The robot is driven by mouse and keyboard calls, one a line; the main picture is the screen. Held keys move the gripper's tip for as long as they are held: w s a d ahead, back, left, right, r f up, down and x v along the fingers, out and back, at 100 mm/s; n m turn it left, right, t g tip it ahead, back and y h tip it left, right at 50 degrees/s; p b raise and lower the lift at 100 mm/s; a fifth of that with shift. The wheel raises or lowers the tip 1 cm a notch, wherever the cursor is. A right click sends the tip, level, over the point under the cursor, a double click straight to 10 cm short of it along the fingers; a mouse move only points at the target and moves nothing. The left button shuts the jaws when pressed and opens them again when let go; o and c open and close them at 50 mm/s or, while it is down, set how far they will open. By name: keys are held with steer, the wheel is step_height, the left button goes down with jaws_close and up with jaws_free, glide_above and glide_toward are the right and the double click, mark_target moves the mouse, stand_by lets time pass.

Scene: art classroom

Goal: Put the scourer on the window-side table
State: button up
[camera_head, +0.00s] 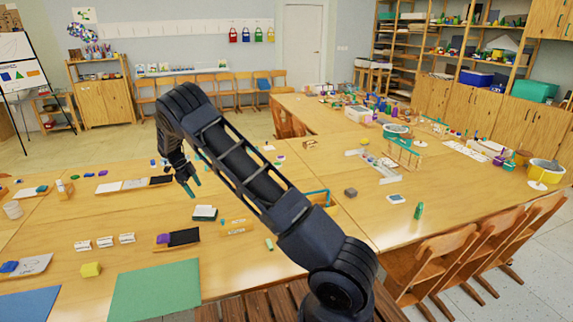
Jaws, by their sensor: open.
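I cannot tell for sure which small thing is the scourer. No window is in view, so I cannot tell which table is the window-side one.
A green mat (156,291) and a blue mat (30,304) lie at the front. A right-hand table (460,205) holds bowls and craft items. Wooden chairs (430,262) line its near side. Shelves and cabinets (486,106) stand at the back right. An easel (20,68) stands at left.

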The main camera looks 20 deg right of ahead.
steer(key=s+d+r+n+t+y, duration=0.1)
steer(key=s+d+r+n+y, duration=0.3)
steer(key=d+r, duration=0.6)
steer(key=s+d+r+n, duration=0.3)
steer(key=s+d+r, duration=0.35)
steer(key=r, duration=0.55)
steer(key=s+d+r+n+t, duration=0.2)
steer(key=s+d+r+n, duration=0.3)
steer(key=s+d+r, duration=0.65)
steer(key=s+d+f+n+t, duration=0.1)
steer(key=s+n, duration=0.3)
steer(key=s, duration=0.9)
steer(key=s+d+f+n+t, duration=0.1)
steer(key=s+d+n, duration=0.3)
steer(key=s, duration=0.9)
steer(key=shift+s+n+t, duration=0.25)
steer(key=shift+n+t, duration=0.35)
steer(key=shift+n, duration=0.2)
